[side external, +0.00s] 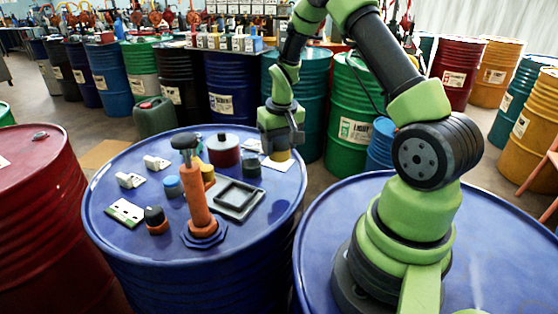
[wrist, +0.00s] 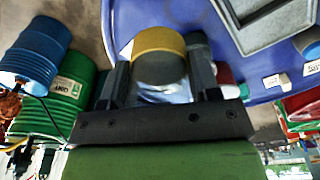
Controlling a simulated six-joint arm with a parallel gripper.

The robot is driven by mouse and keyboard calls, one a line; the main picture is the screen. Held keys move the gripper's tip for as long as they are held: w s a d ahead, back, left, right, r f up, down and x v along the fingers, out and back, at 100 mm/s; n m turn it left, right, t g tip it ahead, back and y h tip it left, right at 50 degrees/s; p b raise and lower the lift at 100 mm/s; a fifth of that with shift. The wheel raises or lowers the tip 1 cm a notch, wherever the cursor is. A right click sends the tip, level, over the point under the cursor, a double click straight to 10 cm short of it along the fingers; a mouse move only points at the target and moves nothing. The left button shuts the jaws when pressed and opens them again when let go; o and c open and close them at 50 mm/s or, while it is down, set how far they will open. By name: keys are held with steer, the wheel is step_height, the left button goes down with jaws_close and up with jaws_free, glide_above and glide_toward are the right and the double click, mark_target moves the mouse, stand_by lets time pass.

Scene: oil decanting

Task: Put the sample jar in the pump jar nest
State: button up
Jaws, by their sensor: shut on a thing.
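My gripper (side external: 280,140) is at the far right part of the blue drum top, pointing down. In the wrist view, my gripper (wrist: 160,78) is shut on the sample jar (wrist: 158,44), which has a yellow end and a clear, shiny body between the two fingers. In the side view only a yellowish bit of the jar (side external: 281,155) shows under the fingers; I cannot tell whether it touches the drum top. An orange hand pump (side external: 199,200) with a dark handle stands on a dark blue hexagonal base (side external: 205,236). I cannot make out the pump jar nest clearly.
A red jar (side external: 223,152), a dark jar (side external: 251,169), a blue jar (side external: 172,188) and a black-orange jar (side external: 155,221) stand nearby. A white-green card (side external: 125,212) lies left. The front drum top is clear.

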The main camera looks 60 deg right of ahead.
steer(key=w+a+r, duration=0.6)
steer(key=a+r, duration=0.4)
steer(key=a, duration=0.1)
step_height(320, 180, down, 17)
steer(key=shift+d+r, duration=0.1)
steer(key=o, duration=1)
